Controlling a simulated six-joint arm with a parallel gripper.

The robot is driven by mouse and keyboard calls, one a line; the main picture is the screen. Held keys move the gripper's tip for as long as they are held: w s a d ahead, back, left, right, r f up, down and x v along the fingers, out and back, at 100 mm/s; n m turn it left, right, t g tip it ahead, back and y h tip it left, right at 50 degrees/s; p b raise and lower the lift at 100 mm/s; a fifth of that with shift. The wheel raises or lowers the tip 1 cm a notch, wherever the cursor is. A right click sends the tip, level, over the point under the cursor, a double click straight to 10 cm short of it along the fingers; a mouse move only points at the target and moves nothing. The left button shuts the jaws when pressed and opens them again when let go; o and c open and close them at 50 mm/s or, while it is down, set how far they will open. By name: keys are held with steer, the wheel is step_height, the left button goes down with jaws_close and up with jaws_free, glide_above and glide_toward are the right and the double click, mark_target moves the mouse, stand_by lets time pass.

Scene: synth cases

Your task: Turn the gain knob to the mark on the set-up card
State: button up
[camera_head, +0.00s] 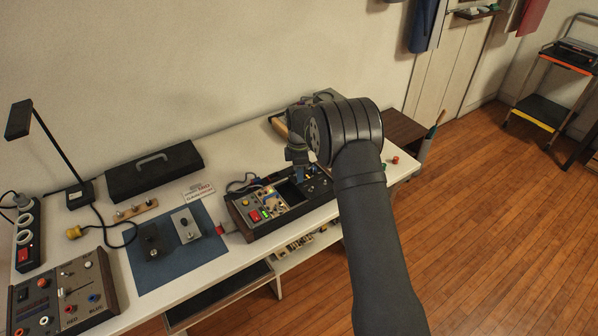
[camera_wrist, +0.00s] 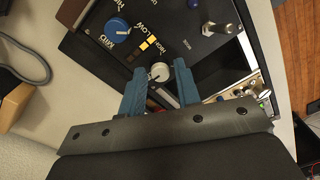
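My gripper (camera_wrist: 160,70) points down at a black control panel (camera_wrist: 190,50). Its two blue fingers are apart, one on each side of a small white knob (camera_wrist: 160,72), with a gap showing on both sides. A larger blue knob (camera_wrist: 118,31) sits up and left on the panel, near the letters MID. I cannot read which knob is labelled gain. In the head view my gripper (camera_head: 299,172) is over the right end of the long console (camera_head: 243,222).
Left of the console are the blue mat (camera_head: 180,262) with two small boxes, a black case (camera_head: 153,170), a lamp (camera_head: 80,193) and another panel (camera_head: 65,292).

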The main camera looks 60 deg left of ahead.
jaws_close()
steer(key=m, duration=0.6)
steer(key=shift+m, duration=0.3)
steer(key=m, duration=0.6)
steer(key=shift+w, duration=0.1)
steer(key=m, duration=0.4)
steer(key=shift+d, duration=0.1)
steer(key=m, duration=0.3)
steer(key=shift+m+y, duration=0.3)
steer(key=m, duration=0.6)
steer(key=shift+m, duration=0.3)
